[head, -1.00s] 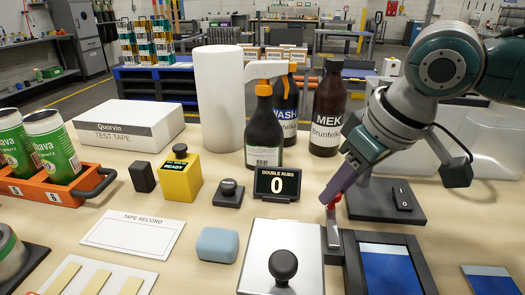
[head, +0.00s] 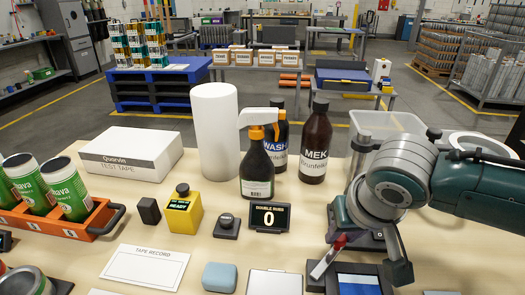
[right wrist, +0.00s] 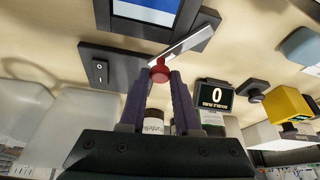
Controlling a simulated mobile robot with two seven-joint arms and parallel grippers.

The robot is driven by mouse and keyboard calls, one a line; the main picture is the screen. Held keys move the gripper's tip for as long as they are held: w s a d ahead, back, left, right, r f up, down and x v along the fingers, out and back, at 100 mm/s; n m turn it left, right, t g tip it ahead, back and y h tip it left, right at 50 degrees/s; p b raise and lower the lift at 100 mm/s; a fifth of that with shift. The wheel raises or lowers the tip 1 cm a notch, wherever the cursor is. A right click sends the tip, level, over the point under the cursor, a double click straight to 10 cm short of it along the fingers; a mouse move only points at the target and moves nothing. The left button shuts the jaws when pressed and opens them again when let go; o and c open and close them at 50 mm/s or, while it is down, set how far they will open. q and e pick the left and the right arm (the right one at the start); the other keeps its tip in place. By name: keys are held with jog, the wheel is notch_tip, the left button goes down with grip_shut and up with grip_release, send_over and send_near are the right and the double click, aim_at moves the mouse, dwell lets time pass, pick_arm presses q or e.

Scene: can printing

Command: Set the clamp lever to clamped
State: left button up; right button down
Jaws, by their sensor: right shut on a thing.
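The clamp lever (head: 325,260) is a flat grey metal bar with a red knob (head: 340,241). In the head view it leans up and to the right beside the dark frame with the blue panel (head: 359,284). In the right wrist view the bar (right wrist: 190,42) runs up-right from the red knob (right wrist: 160,71). My right gripper (right wrist: 162,77) has its two purple fingers shut on the red knob, one on each side. In the head view my right wrist largely hides the fingers. My left gripper is not in view.
Close by are the "0" counter (head: 270,217), a dark spray bottle (head: 256,165), the MEK bottle (head: 315,145) and a clear bin (head: 375,130). A switch plate (right wrist: 99,71) shows in the right wrist view.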

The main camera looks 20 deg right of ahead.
jog(key=s+m+p, duration=0.1)
jog(key=m+h+p, duration=0.1)
jog(key=m, duration=0.1)
jog(key=shift+s+r+g, duration=0.2)
jog(key=shift+s+g, duration=0.1)
jog(key=shift+s, duration=0.05)
jog(key=shift+s+m+p, duration=0.4)
jog(key=shift+m+p, duration=0.3)
jog(key=shift+m, duration=0.1)
jog(key=m, duration=0.1)
jog(key=s+m+g+h+p, duration=0.1)
jog(key=shift+s+a+f+m, duration=0.1)
jog(key=shift+f+m, duration=0.05)
jog(key=shift+m, duration=0.15)
jog(key=shift+s+a+m+g, duration=0.15)
jog(key=shift+s+m+g, duration=0.2)
jog(key=shift+m, duration=0.35)
jog(key=shift+s+a+m+g, duration=0.1)
jog(key=shift+s+m+g, duration=0.2)
jog(key=shift+m, duration=0.4)
jog(key=shift+s+h, duration=0.1)
jog(key=shift+h, duration=0.2)
jog(key=c, duration=0.6)
grip_release()
